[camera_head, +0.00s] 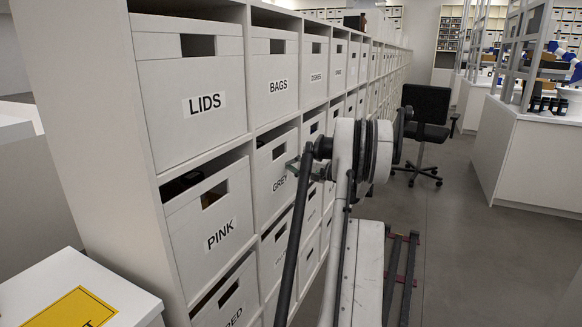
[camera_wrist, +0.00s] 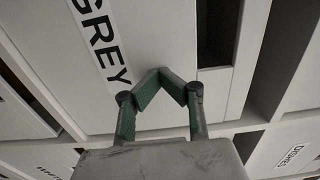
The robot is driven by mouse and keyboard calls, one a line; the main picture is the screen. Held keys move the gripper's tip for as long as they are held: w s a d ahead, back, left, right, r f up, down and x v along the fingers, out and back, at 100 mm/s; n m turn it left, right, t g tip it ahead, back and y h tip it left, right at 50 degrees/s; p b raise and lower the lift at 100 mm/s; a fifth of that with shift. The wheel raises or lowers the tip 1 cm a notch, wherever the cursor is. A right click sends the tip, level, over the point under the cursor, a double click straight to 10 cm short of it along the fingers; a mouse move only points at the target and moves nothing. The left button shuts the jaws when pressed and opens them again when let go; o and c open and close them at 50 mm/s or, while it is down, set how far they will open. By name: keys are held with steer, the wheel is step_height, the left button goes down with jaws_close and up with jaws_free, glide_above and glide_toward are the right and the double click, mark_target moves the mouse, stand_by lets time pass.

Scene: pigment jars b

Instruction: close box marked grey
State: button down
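The box marked GREY (camera_head: 268,203) is a white box with a dark hand hole, in the second column of the shelf, below the BAGS box. A dark gap shows above its front. I cannot tell how far it stands out. In the wrist view its front (camera_wrist: 150,35) fills the upper middle, with the label turned sideways. My gripper (camera_head: 292,164) is at the right part of this front, partly covering it. In the wrist view the green fingertips of my gripper (camera_wrist: 160,72) meet, with nothing between them, close to the label's Y. I cannot tell whether they touch the front.
Boxes marked LIDS (camera_head: 190,95), BAGS (camera_head: 276,80) and PINK (camera_head: 212,228) fill neighbouring compartments. A dark gap shows above PINK. A white block with a yellow sign (camera_head: 75,308) stands at the lower left. A black chair (camera_head: 426,115) stands in the aisle; the floor (camera_head: 480,255) at right is clear.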

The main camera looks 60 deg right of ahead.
steer(key=s+p, duration=0.1)
steer(key=s, duration=1.3)
steer(key=shift+d, duration=0.25)
